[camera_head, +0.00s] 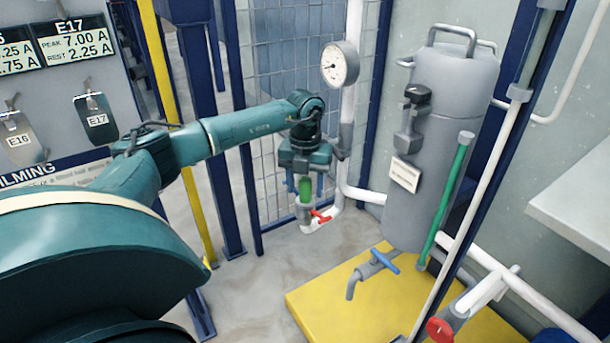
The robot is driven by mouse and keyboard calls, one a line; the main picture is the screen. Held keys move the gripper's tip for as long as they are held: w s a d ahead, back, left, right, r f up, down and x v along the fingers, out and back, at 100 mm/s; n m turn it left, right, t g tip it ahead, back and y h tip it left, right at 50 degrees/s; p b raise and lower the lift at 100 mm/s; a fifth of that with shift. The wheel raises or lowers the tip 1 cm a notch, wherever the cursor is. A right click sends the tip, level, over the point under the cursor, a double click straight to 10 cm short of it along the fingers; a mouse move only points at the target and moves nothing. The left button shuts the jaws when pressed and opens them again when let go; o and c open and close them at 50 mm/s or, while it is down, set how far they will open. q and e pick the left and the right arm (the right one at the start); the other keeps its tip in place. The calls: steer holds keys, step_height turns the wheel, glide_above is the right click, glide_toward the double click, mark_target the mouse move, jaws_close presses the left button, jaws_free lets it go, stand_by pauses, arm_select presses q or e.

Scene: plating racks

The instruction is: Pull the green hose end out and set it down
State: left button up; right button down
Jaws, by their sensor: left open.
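My left gripper (305,183) points down above a white pipe fitting with a red valve handle (321,216). It is open, with one finger on each side of a short green piece, which looks like the green hose end (305,191). The green piece stands upright at the top of the fitting; its upper part is hidden by the gripper. I cannot tell if the fingers touch it. My right gripper is not in view.
A grey tank (440,130) with a green tube (446,200) stands on a yellow platform (330,300) at right. A gauge (340,63) sits on the white pipe behind my gripper. A blue-handled tap (372,268) stands on the platform. Bare floor (262,275) lies left of the platform.

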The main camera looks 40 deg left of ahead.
arm_select(q)
steer(key=shift+f, duration=0.45)
steer(key=c, duration=1.1)
steer(key=o, duration=0.5)
jaws_close()
steer(key=shift+r, duration=0.1)
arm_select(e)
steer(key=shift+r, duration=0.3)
arm_select(q)
steer(key=shift+r+n+p, duration=0.25)
steer(key=shift+n+p, duration=1.45)
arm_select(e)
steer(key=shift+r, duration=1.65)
arm_select(q)
steer(key=shift+r, duration=0.15)
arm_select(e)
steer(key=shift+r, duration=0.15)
